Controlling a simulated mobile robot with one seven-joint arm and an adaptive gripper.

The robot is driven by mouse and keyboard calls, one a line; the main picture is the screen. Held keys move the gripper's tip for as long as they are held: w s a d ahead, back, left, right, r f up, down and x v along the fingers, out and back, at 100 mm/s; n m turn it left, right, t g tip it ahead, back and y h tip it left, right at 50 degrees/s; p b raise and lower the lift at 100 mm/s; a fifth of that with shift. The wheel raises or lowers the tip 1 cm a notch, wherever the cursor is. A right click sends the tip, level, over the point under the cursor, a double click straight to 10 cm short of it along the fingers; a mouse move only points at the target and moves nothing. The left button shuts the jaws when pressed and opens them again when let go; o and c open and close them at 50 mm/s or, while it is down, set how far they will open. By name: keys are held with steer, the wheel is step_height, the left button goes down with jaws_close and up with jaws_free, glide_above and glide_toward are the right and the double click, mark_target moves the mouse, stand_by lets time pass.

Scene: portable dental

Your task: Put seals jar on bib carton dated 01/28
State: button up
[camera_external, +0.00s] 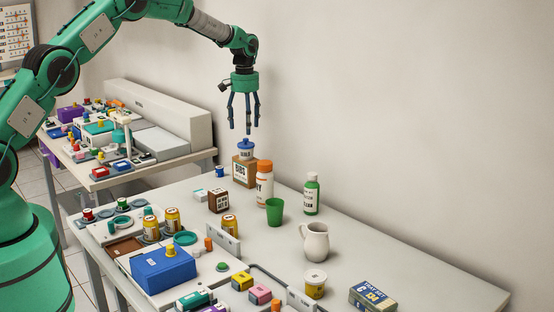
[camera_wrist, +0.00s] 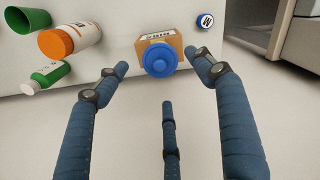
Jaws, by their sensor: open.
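The carton's label reads like BIBS, but no date is legible. In the wrist view the blue lid (camera_wrist: 160,60) covers part of the carton (camera_wrist: 180,42). The jar's label is too small to read surely. A smaller dark brown box (camera_external: 219,200) with a white label stands in front. My gripper (camera_external: 245,128) is open, pointing down just above the jar, with nothing between its fingers.
An orange-capped bottle (camera_external: 264,185) stands close to the carton's right, with a green cup (camera_external: 275,212) and green bottle (camera_external: 311,195) beyond. A small blue-and-white container (camera_external: 219,172) is to its left. A white pitcher (camera_external: 315,242) and cluttered trays lie nearer.

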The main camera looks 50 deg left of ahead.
steer(key=shift+r, duration=2)
steer(key=s+d+r+m+t, duration=0.1)
steer(key=s+d+r, duration=0.2)
steer(key=s+r, duration=0.45)
steer(key=s+d+r+m+t, duration=0.1)
steer(key=s+d+r, duration=0.3)
steer(key=r, duration=0.7)
steer(key=s+d+r+m, duration=0.1)
steer(key=s+d+r, duration=0.1)
steer(key=s+r, duration=0.45)
steer(key=s+d+r, duration=0.2)
steer(key=s+r, duration=0.1)
steer(key=s, duration=0.7)
steer(key=s+d+r+m+t, duration=0.1)
steer(key=s+d, duration=0.1)
steer(key=s, duration=0.7)
steer(key=s+d+r+m+t, duration=0.1)
steer(key=s+d+r, duration=0.1)
steer(key=s, duration=0.7)
steer(key=s+d+f+m, duration=0.1)
steer(key=s+f, duration=0.2)
steer(key=s, duration=0.4)
steer(key=s+d+f+t, duration=0.1)
steer(key=s+f, duration=0.2)
steer(key=s, duration=0.4)
steer(key=shift+s+m+t, duration=0.3)
steer(key=shift+s+m, duration=0.05)
steer(key=shift+m, duration=0.05)
